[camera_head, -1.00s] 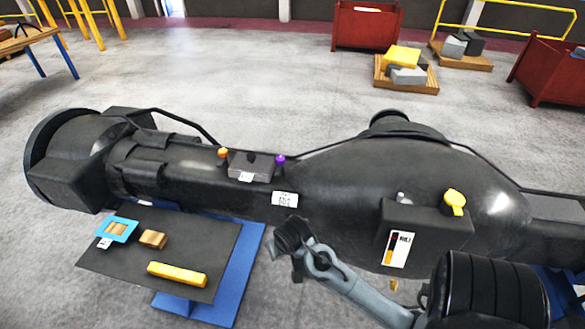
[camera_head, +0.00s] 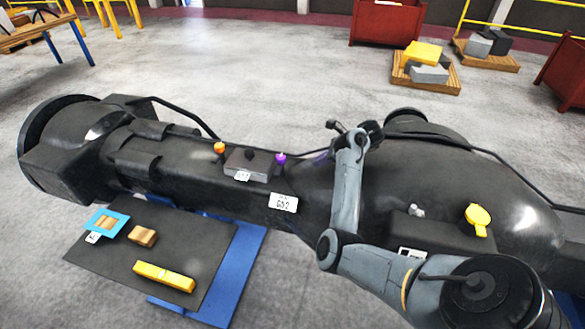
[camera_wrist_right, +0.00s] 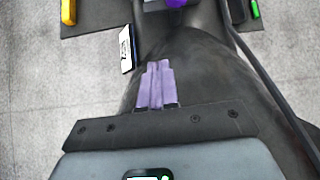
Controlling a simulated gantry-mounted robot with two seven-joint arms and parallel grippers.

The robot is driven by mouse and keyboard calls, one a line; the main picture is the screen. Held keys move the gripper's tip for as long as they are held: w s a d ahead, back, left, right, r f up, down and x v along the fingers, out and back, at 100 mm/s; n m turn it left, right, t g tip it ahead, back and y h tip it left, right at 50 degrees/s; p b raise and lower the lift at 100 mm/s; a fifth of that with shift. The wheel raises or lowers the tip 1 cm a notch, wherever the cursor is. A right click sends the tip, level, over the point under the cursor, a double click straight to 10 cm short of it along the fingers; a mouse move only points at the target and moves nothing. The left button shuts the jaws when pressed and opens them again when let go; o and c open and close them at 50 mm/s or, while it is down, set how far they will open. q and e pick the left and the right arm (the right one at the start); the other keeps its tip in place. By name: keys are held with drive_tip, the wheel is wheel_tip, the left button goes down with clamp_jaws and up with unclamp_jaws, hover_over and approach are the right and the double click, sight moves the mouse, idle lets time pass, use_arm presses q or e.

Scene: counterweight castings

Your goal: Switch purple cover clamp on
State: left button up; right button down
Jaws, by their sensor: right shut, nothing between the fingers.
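The purple clamp knob (camera_head: 281,159) stands on the right end of a grey cover block (camera_head: 247,165) on the big dark casting. An orange knob (camera_head: 219,148) stands at the block's left end. In the wrist view the purple knob (camera_wrist_right: 175,3) is cut off by the top edge. My right gripper (camera_head: 318,157) is above the casting, a little right of the purple knob and apart from it. Its purple fingers (camera_wrist_right: 157,84) are shut together and empty in the wrist view. My left gripper is not in view.
A white label (camera_head: 283,203) is on the casting below the knob. A black cable (camera_head: 185,107) runs along the casting's back. A yellow cap (camera_head: 478,216) stands to the right. A dark table (camera_head: 205,253) holds a yellow bar (camera_head: 164,277) and wooden pieces.

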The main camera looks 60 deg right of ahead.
sight(279, 165)
drive_tip(key=shift+w+d, duration=0.1)
idle(0.4)
drive_tip(key=x, duration=0.9)
drive_tip(key=shift+w+f, duration=0.1)
drive_tip(key=shift+w, duration=0.1)
drive_tip(key=w, duration=0.1)
drive_tip(key=w+a+p, duration=0.1)
drive_tip(key=w, duration=0.1)
drive_tip(key=shift+f, duration=0.15)
drive_tip(key=shift+w+a+f, duration=0.1)
drive_tip(key=shift+w+a, duration=0.05)
drive_tip(key=shift+w, duration=0.45)
